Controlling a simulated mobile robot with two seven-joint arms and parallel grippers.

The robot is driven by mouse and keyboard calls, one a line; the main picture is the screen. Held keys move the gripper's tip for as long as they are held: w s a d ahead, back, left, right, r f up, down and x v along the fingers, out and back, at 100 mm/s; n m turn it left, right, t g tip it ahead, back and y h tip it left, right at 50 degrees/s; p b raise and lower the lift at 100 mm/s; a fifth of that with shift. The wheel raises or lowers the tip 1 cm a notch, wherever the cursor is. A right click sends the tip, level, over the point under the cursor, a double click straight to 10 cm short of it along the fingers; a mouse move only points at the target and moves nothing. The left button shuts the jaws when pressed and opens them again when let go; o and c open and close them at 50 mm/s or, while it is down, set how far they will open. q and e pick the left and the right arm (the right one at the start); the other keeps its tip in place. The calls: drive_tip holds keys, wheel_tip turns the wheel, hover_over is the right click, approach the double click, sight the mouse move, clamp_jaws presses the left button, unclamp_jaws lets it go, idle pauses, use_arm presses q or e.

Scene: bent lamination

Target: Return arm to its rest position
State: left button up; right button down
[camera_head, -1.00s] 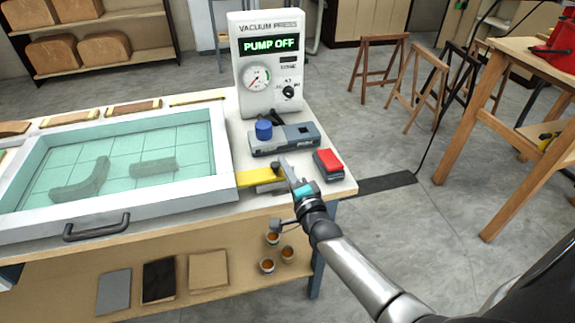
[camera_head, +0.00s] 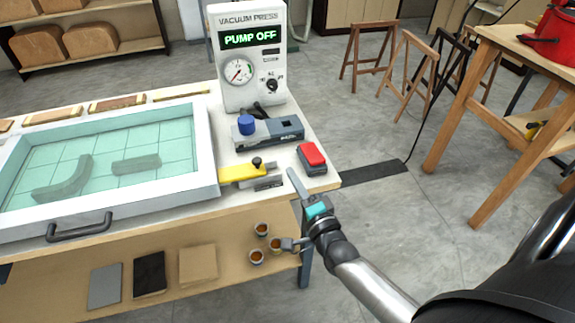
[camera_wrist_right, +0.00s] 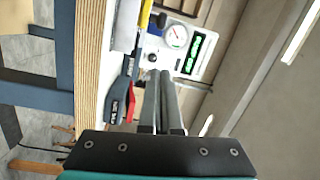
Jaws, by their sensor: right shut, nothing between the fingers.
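My right gripper (camera_head: 299,187) is shut and empty, just off the bench's front right corner. In the right wrist view its two fingers (camera_wrist_right: 160,98) lie together with nothing between them. The yellow latch lever (camera_head: 243,172) with a dark knob lies at the right side of the press frame, apart from my gripper. The red-topped block (camera_head: 312,158) sits on the bench close behind the fingertips. The vacuum press panel (camera_head: 248,55) reads PUMP OFF; it also shows in the right wrist view (camera_wrist_right: 178,38). My left gripper is out of view.
The press frame (camera_head: 210,178) holds a clear lid over a bent piece and a block. A grey device with a blue knob (camera_head: 246,124) stands on the bench. Several small cups (camera_head: 262,229) sit on the lower shelf. Open floor (camera_head: 390,235) lies right of the bench, before a wooden table (camera_head: 505,40).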

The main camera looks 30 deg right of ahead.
drive_tip(key=shift+s, duration=0.35)
drive_tip(key=shift+a+f, duration=0.1)
idle(0.3)
